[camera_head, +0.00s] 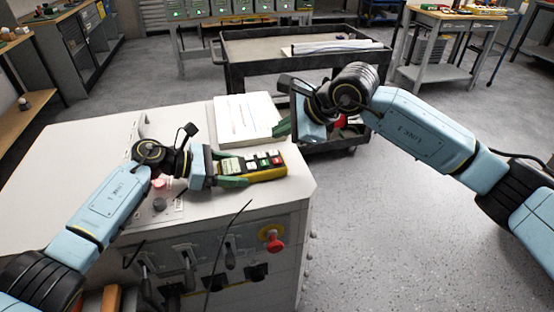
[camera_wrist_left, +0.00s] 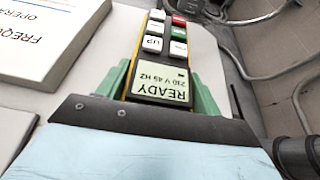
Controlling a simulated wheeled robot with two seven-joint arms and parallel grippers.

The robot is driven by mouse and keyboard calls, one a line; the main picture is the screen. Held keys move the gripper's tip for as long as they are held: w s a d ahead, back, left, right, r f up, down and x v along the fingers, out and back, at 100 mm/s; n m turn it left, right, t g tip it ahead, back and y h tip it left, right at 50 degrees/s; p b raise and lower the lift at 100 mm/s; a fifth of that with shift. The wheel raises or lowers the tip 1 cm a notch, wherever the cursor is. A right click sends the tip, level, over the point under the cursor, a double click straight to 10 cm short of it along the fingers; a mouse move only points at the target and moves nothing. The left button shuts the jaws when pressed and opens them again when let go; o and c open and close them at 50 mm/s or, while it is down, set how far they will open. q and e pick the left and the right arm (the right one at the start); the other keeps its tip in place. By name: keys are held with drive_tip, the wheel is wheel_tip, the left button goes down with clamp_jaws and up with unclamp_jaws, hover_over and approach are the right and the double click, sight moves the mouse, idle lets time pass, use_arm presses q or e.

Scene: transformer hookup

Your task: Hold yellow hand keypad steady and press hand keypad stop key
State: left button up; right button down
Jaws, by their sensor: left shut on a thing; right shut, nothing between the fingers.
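The yellow hand keypad (camera_head: 268,174) lies on or just above the white cabinet top, near its right edge. My left gripper (camera_head: 232,174) is shut on the keypad's near end, one green finger on each side. In the left wrist view the keypad's display (camera_wrist_left: 163,84) reads READY, 230 V 45 HZ, upside down. Beyond it are white keys, a green key (camera_wrist_left: 178,33) and a red key (camera_wrist_left: 179,20). My right gripper (camera_head: 283,129) is shut and empty, above and behind the keypad's far end, apart from it. Which key is stop cannot be read.
A white manual (camera_head: 247,117) lies on the white cabinet (camera_head: 85,170) behind the keypad; it also shows in the left wrist view (camera_wrist_left: 55,35). A red knob (camera_head: 274,243) sits on the cabinet's front. A dark cart (camera_head: 245,65) stands behind. Floor to the right is clear.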

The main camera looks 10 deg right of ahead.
idle(0.3)
use_arm(q)
drive_tip(key=o, duration=1.3)
drive_tip(key=shift+o, duration=0.2)
